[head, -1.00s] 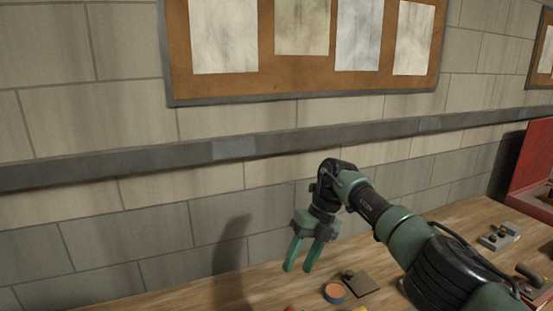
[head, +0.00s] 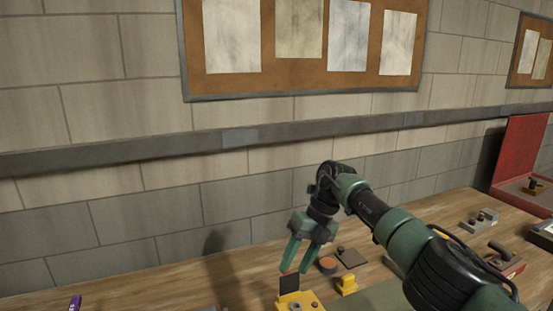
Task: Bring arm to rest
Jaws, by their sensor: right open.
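My right gripper (head: 296,270) hangs over the wooden bench (head: 160,285) with its two green fingers pointing down. The fingers are apart and nothing shows between them. My right arm (head: 395,225) comes in from the lower right and is bent at the wrist. A yellow part with a dark upright plate (head: 290,285) stands below the fingertips at the bottom edge; I cannot tell how far below. My left gripper is out of view.
A round orange-topped piece (head: 328,265), a dark flat plate (head: 351,258) and a small yellow block (head: 346,284) lie near the gripper. A purple object (head: 75,303) is at lower left. A red open case (head: 522,165) stands at far right. The wall is behind.

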